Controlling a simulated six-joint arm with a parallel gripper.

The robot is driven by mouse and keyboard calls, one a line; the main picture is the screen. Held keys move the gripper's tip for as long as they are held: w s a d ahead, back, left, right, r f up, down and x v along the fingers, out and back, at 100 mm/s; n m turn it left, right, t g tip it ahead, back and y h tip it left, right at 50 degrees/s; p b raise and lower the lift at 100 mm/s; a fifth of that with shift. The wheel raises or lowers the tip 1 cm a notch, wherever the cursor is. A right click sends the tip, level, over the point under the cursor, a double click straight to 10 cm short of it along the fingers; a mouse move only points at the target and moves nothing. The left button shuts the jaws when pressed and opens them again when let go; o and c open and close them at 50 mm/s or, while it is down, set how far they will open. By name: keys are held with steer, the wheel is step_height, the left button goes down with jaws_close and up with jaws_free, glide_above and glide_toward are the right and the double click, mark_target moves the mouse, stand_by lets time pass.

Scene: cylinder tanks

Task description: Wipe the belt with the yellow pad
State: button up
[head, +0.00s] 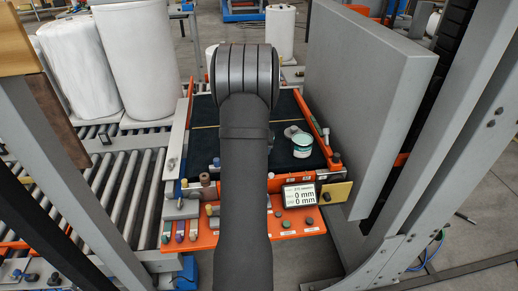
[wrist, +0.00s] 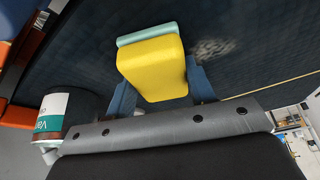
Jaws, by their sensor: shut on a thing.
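The yellow pad (wrist: 152,68) has a pale teal strip along its far edge and shows in the wrist view. My gripper (wrist: 160,92) is shut on it, a blue finger on each side. I cannot tell whether the pad touches the belt. The dark belt (wrist: 265,50) fills much of the wrist view, with a pale grey smudge (wrist: 212,48) to the right of the pad. In the head view the belt (head: 204,142) lies between orange rails. My arm hides its middle, the gripper and the pad there.
A white-and-green tub (head: 302,146) stands at the belt's right; a labelled tub (wrist: 54,112) shows in the wrist view. A control panel with a display (head: 299,195) is in front. A tall grey panel (head: 365,90) stands right. White rolls (head: 145,55) stand on rollers at left.

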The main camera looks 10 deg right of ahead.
steer(key=shift+w+a, duration=0.3)
steer(key=shift+a, duration=0.45)
steer(key=shift+w+a, duration=0.3)
steer(key=shift+a, duration=0.45)
steer(key=shift+w+a, duration=0.25)
steer(key=shift+a, duration=0.45)
steer(key=o, duration=0.5)
steer(key=shift+r, duration=0.1)
steer(key=shift+c, duration=0.2)
steer(key=c, duration=0.5)
steer(key=shift+o, duration=0.2)
steer(key=shift+r, duration=2.5)
